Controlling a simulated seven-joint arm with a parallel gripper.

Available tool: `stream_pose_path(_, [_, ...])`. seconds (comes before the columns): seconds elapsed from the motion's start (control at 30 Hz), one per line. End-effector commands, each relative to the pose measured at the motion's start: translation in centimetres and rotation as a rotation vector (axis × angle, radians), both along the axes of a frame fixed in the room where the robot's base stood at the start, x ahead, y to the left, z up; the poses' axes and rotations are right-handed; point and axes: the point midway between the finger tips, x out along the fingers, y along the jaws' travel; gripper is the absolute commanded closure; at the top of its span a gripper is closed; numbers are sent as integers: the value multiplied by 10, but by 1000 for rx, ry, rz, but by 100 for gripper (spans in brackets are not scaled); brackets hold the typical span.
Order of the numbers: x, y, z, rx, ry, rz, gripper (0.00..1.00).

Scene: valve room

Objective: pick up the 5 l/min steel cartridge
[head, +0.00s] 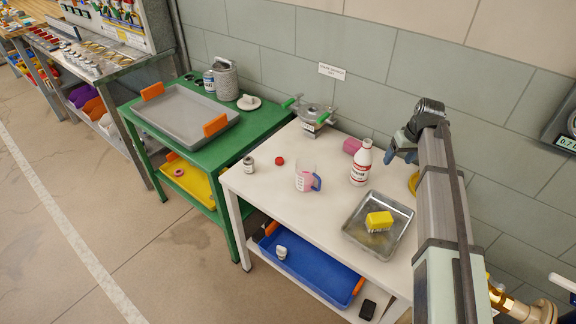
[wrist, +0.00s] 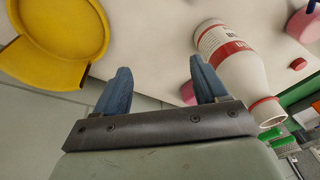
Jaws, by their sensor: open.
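No cartridge can be identified as the 5 l/min steel one, because flow markings are too small to read. A small grey-and-white labelled cylinder (head: 248,163) stands near the left edge of the white table (head: 268,190); it may be a cartridge. A small white piece (head: 281,252) sits in the blue tray on the lower shelf; its kind is unclear. My gripper (head: 397,152) is above the back right of the white table, far from both. In the wrist view my gripper (wrist: 160,80) has its blue fingers apart, with nothing between them.
A white bottle with a red label (head: 361,163) stands close to my gripper. A yellow dish (wrist: 60,35) is left in the wrist view.

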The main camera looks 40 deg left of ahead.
Motion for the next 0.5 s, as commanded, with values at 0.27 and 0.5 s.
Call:
stream_pose_path(0.27, [46,111,9,117,38,10,28])
stream_pose_path(0.5, [15,175,0,102,61,90,28])
